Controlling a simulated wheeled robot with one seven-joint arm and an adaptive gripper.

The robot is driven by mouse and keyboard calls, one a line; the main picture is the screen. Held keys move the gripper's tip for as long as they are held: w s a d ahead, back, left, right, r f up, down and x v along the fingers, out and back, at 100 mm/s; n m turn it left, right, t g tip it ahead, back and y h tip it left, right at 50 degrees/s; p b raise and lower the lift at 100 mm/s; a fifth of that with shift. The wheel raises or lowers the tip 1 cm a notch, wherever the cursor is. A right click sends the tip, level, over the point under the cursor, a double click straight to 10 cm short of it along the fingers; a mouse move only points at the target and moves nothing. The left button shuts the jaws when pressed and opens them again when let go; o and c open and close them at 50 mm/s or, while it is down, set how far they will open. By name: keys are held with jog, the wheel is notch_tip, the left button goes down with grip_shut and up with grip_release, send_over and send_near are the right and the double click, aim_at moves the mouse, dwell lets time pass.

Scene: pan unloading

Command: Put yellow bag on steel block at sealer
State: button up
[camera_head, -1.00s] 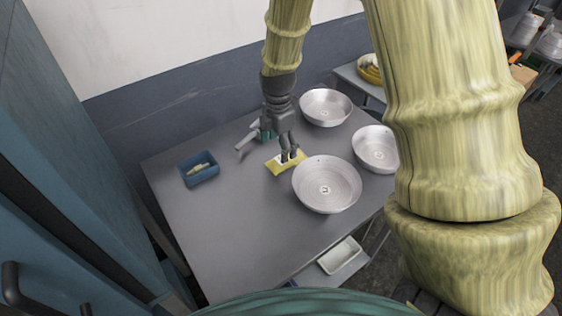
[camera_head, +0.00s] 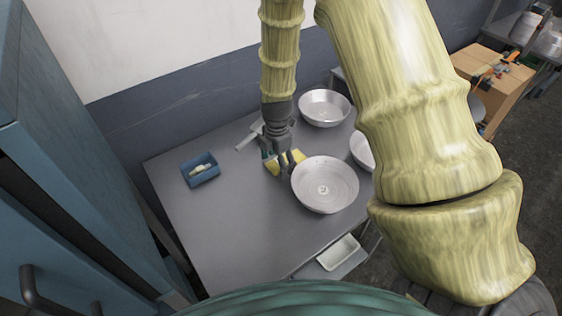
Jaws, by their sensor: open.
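The yellow bag (camera_head: 299,156) lies on the grey table, just left of the nearest pan. My gripper (camera_head: 285,172) is open and points down right over the bag. Its fingers hide the middle of the bag, and yellow shows on both sides of them. I cannot tell whether the fingertips touch the bag. A grey lever-like part (camera_head: 247,141), perhaps the sealer's, sticks out behind and left of my gripper. The rest of that device is mostly hidden behind the gripper. I cannot make out the steel block.
Metal pans stand close by: one right of the gripper (camera_head: 325,186), one at the back (camera_head: 325,108), one partly hidden by my arm (camera_head: 362,150). A blue tray (camera_head: 201,177) with a small pale item sits at left. The table's front left is clear.

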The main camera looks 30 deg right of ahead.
jog(key=shift+f, duration=0.15)
jog(key=shift+c, duration=0.4)
jog(key=c, duration=1.2)
jog(key=shift+o, duration=0.2)
notch_tip(320, 180, up, 10)
jog(key=b, duration=0.3)
